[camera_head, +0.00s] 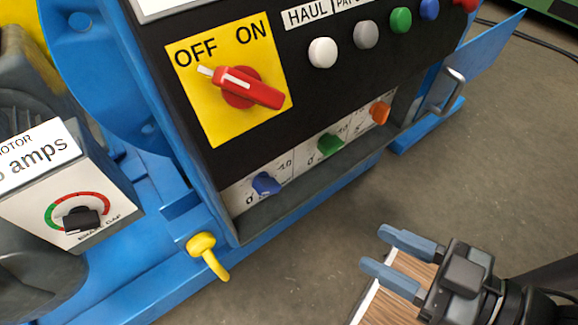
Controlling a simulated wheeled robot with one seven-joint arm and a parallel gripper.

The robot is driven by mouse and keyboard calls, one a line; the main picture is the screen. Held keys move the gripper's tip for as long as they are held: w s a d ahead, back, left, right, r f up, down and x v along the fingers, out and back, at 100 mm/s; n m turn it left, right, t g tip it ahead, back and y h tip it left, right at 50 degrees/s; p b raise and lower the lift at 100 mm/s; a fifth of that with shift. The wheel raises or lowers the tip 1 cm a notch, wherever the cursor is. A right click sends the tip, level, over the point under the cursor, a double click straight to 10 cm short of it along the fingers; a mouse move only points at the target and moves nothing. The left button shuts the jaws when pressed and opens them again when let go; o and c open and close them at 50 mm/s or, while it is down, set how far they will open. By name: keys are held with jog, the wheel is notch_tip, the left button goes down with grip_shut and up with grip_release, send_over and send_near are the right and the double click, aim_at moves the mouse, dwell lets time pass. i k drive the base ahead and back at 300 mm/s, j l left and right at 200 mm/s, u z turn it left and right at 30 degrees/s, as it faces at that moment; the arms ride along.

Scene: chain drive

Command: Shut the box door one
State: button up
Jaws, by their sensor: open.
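A flat blue door panel (492,52) stands out from the right side of the blue machine box, over the floor, and looks open. I cannot tell for certain that it is box door one. A grey metal handle (452,88) shows near the panel's left end; I cannot tell whether it is fixed to the door or the box. My gripper (377,249) is at the lower right. Its two blue-grey fingers are apart and empty, pointing left. It is well below the door in the picture and touches neither door nor handle.
The black control panel (225,165) carries a red switch (248,88), coloured buttons and small knobs. A yellow hooked lever (207,255) sticks out at its lower left corner. A wood-grained surface (402,290) lies beneath my gripper. Grey floor (500,170) is clear between gripper and door.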

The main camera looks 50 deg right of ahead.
aim_at(472, 58)
jog(key=z, duration=0.5)
jog(key=j+z, duration=0.15)
jog(key=z, duration=0.3)
jog(key=j+z, duration=0.1)
jog(key=z, duration=0.4)
jog(key=j+z, duration=0.1)
jog(key=z, duration=0.35)
jog(key=u, duration=0.1)
jog(key=i+j, duration=0.05)
